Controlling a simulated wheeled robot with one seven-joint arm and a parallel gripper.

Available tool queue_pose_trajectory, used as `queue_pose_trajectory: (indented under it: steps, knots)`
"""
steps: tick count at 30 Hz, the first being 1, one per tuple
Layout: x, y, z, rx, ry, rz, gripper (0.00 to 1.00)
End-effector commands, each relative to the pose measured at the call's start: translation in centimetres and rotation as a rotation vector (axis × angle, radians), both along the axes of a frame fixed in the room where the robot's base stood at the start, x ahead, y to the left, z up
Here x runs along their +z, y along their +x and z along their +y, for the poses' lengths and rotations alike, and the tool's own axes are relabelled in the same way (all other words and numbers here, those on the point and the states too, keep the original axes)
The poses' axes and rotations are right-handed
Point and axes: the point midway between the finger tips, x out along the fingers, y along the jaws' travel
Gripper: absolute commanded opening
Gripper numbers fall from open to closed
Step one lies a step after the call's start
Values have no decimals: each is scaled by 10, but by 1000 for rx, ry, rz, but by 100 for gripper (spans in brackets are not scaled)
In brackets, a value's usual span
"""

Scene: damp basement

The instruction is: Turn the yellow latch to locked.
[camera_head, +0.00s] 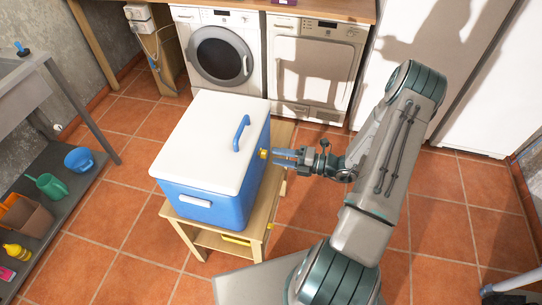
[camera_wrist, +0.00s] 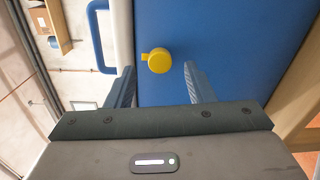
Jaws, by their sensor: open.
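The yellow latch (camera_head: 263,154) is on the right side of the blue cooler box (camera_head: 216,203), which has a white lid (camera_head: 205,125). In the wrist view the latch (camera_wrist: 158,60) is a round yellow knob with a short tab pointing left, against the blue wall (camera_wrist: 235,40). My gripper (camera_head: 274,156) is beside the cooler's right side, fingertips close to the latch. In the wrist view my gripper (camera_wrist: 160,75) is open, one finger on each side of the latch. I cannot tell whether either finger touches it.
The cooler stands on a wooden stand (camera_head: 196,236). Its blue handle (camera_head: 241,132) rises above the latch. A washing machine (camera_head: 218,60) and a dryer (camera_head: 313,70) stand behind. A grey shelf (camera_head: 58,205) with several items is at left. Tiled floor (camera_head: 440,240) lies open at right.

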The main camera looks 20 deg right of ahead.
Motion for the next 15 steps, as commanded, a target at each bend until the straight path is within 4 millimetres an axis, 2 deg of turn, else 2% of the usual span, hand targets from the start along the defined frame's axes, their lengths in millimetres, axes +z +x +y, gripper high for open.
queue_pose_trajectory:
  steps: [1,6,10,15]
  knots:
    - [-2,-6,-12,-5,-2,-1,48]
    - [-2,-26,-46,-4,-3,0,48]
    - [0,-39,-67,-3,-1,1,48]
    - [1,-48,-83,-2,0,1,48]
